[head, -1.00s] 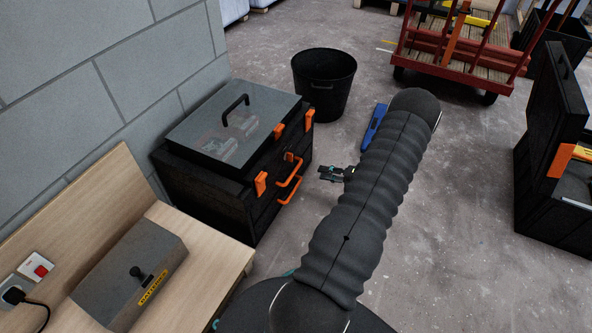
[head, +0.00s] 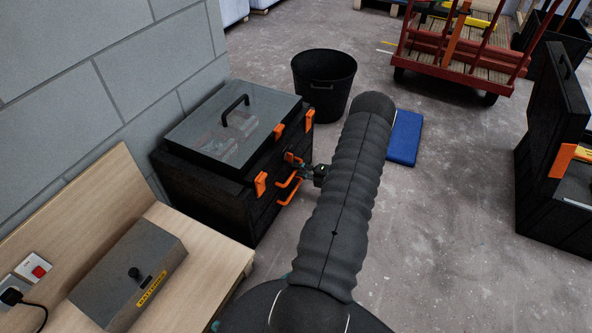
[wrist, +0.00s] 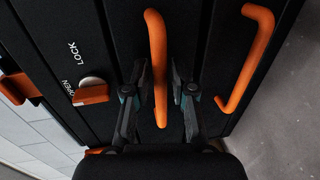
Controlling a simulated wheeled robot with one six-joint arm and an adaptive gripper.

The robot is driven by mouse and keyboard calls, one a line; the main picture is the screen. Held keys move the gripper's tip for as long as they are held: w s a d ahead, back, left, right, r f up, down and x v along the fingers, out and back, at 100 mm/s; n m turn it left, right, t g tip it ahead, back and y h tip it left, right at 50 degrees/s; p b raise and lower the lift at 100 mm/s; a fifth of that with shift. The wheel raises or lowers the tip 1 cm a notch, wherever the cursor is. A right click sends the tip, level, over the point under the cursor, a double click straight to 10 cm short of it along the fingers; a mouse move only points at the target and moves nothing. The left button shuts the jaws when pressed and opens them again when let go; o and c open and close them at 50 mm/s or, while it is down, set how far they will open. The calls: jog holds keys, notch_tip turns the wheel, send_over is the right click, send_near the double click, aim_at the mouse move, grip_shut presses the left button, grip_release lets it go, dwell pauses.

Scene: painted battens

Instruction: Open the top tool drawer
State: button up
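The black tool chest (head: 205,190) stands by the grey wall with its drawer fronts facing right. The top drawer's orange handle (wrist: 157,65) runs between the two fingers of my gripper (wrist: 158,85) in the wrist view. The fingers are apart, one on each side of it, with gaps visible. In the head view my gripper (head: 304,171) is at the chest front, by the handles. The top drawer looks shut. A latch knob (wrist: 92,90) with an orange part sits beside the printed words LOCK and OPEN; I cannot tell its setting for certain.
A lower orange handle (wrist: 246,60) is close beside my gripper. The chest lid has orange clasps (head: 261,183). A wooden bench (head: 215,255) with a grey box stands in front. A black bucket (head: 324,80) and a blue flat object (head: 405,138) are beyond.

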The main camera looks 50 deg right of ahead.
jog(key=shift+w+a+f, duration=0.15)
jog(key=shift+w, duration=0.45)
grip_shut()
jog(key=shift+s, duration=0.1)
jog(key=f+v, duration=0.2)
jog(key=v, duration=1.1)
jog(key=s+f+b+v, duration=0.1)
jog(key=f+v, duration=0.2)
jog(key=v, duration=1)
jog(key=shift+d+f, duration=0.25)
